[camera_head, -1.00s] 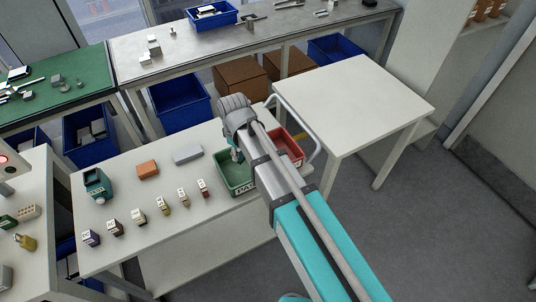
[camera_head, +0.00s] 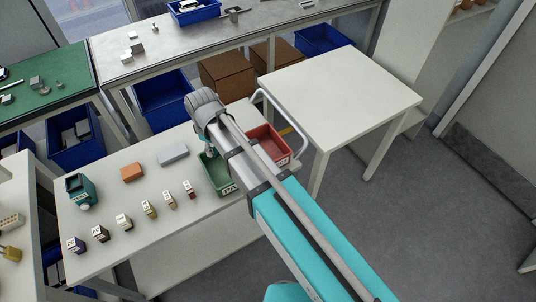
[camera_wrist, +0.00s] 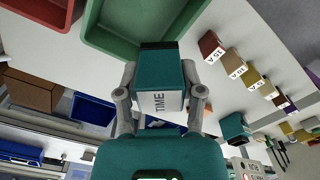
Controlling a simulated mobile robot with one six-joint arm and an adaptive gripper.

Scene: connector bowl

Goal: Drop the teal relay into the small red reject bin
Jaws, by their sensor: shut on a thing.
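The teal relay (camera_wrist: 160,75), a block with a dark top end and a white label reading "TIME", is held between the two grey fingers of my gripper (camera_wrist: 160,95) in the wrist view. My gripper is shut on it. In the head view my gripper (camera_head: 209,150) is near the green bin, and the relay is mostly hidden by my arm. The small red bin (camera_head: 282,157) stands to the right of the green bin, partly covered by my arm. The red bin also shows at the top left of the wrist view (camera_wrist: 40,10).
The green bin (camera_head: 214,178) stands beside the red one. A row of several small labelled blocks (camera_head: 149,209), an orange block (camera_head: 132,173), a grey block (camera_head: 173,154) and a teal device (camera_head: 80,189) are on the white table. A metal rail (camera_head: 300,125) curves behind the red bin.

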